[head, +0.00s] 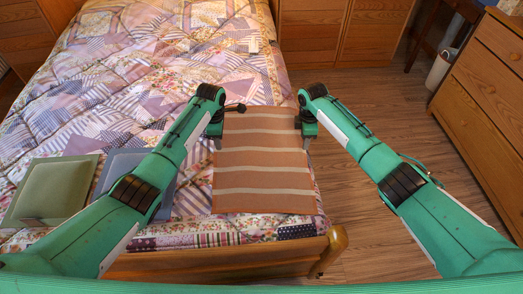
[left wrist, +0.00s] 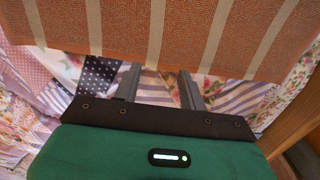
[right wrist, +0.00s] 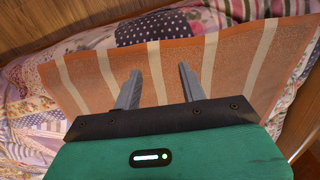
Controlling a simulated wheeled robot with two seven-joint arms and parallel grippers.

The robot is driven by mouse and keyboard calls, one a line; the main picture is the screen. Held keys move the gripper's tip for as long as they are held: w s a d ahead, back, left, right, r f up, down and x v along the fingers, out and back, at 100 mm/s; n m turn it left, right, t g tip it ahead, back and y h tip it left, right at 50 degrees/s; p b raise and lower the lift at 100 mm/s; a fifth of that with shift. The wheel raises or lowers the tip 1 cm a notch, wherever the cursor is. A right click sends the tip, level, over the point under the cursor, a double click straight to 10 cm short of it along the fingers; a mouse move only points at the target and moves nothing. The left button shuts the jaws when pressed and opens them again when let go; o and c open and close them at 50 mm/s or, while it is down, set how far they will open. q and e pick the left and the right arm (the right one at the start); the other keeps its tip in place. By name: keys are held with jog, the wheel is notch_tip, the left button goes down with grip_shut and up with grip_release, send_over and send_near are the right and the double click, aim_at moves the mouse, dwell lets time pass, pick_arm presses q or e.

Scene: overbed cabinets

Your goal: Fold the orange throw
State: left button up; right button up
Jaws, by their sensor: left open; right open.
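The orange throw (head: 262,165) with pale stripes lies spread flat near the foot of the bed, close to its right edge. It also shows in the left wrist view (left wrist: 200,30) and the right wrist view (right wrist: 230,75). My left gripper (head: 218,143) is open and empty at the throw's left edge. In the left wrist view its fingertips (left wrist: 160,70) reach that edge; I cannot tell if they touch. My right gripper (head: 307,143) is open and empty at the throw's right side. In the right wrist view its fingertips (right wrist: 158,70) appear over the cloth.
The bed has a patchwork quilt (head: 150,60). A green cushion (head: 55,190) and a blue-grey cushion (head: 120,165) lie to the left, the latter partly behind my left arm. The wooden footboard (head: 230,262) stands in front. A wooden dresser (head: 480,110) is at right, with bare floor (head: 365,95) between.

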aim_at(221, 153)
pick_arm(q)
jog(key=shift+f, duration=2.75)
pick_arm(e)
jog(key=shift+f, duration=2.7)
pick_arm(q)
jog(key=shift+f, duration=0.2)
pick_arm(e)
jog(key=shift+f, duration=0.2)
pick_arm(q)
jog(key=shift+r, duration=0.1)
pick_arm(e)
jog(key=shift+r, duration=0.1)
pick_arm(q)
grip_shut()
pick_arm(e)
grip_shut()
pick_arm(q)
jog(key=shift+r, duration=0.1)
